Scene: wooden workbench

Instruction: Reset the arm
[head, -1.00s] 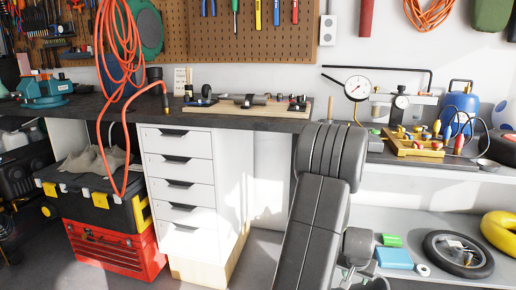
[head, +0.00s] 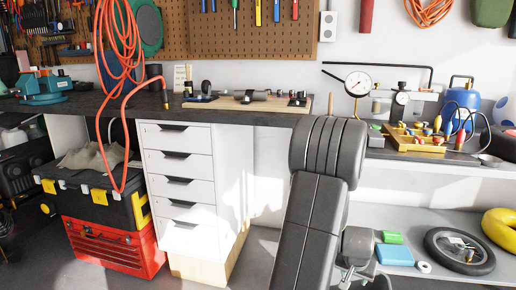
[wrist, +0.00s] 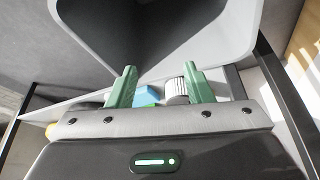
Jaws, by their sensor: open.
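In the wrist view, my gripper (wrist: 158,76) has two green fingers spread apart, with nothing held between them. Beyond the fingers show part of a blue thing (wrist: 147,97) and a ribbed pale cylinder (wrist: 176,90). I cannot tell how far off they are. A large pale grey shape with a dark inside fills the top of that view. My gripper cannot be made out in the head view.
A dark workbench (head: 120,106) carries a wooden board (head: 270,106) with tools. White drawers (head: 178,155) and a red toolbox (head: 105,245) are at left. A lower shelf (head: 400,215) holds a tyre (head: 460,250).

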